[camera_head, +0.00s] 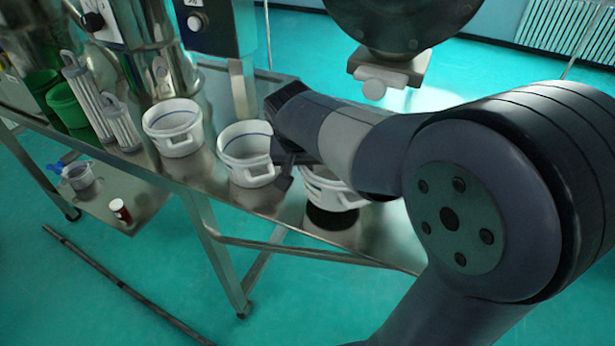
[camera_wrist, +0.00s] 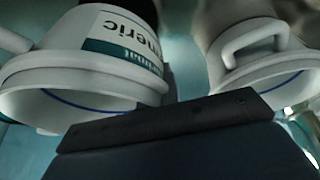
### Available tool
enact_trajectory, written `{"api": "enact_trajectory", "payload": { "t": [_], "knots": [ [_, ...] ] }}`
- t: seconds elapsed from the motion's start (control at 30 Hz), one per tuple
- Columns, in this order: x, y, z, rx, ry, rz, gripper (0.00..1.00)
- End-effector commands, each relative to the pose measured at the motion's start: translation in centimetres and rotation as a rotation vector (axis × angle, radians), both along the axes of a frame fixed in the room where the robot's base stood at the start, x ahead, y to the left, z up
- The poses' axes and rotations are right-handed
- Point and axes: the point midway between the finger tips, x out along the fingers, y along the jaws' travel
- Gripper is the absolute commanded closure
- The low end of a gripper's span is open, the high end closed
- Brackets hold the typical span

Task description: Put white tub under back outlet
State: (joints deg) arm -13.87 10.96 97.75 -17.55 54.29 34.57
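Three white tubs with side handles stand in a row along the steel table: a left tub (camera_head: 173,141), a middle tub (camera_head: 247,172) and a right tub (camera_head: 336,196). The right tub is partly hidden by my arm and sits above a black round base (camera_head: 332,217). My gripper (camera_head: 287,135) is between the middle and right tubs, at rim height; contact with either is unclear. In the wrist view, a labelled tub (camera_wrist: 85,62) shows at left and a handled tub (camera_wrist: 262,55) at right, beyond a dark gripper bar (camera_wrist: 165,122). Its fingertips are not clear. No back outlet is clearly identifiable.
The steel table (camera_head: 210,165) holds clear cylinders (camera_head: 85,95) and green containers (camera_head: 68,105) at left. Metal machinery (camera_head: 165,70) stands behind the tubs. A grey fitting (camera_head: 385,70) hangs at the upper right. A lower shelf (camera_head: 145,198) holds a small jar (camera_head: 120,211).

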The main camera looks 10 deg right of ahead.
Motion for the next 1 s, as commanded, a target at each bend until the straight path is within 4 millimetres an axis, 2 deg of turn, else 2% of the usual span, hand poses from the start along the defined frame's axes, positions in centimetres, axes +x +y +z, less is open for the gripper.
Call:
{"api": "enact_trajectory", "payload": {
  "t": [0.2,0.63,0.7,0.9,1.0],
  "knots": [
    [-0.1,0.0,-3.0,-0.001,0.003,0.0,1.0],
    [0.0,0.0,-3.8,0.0,0.0,0.001,1.0],
    [0.0,0.0,-3.6,0.0,0.0,0.001,0.92],
    [0.0,0.0,-3.6,0.0,0.0,0.001,0.76],
    [0.0,0.0,-3.6,0.0,0.001,0.001,0.76]
  ]
}}
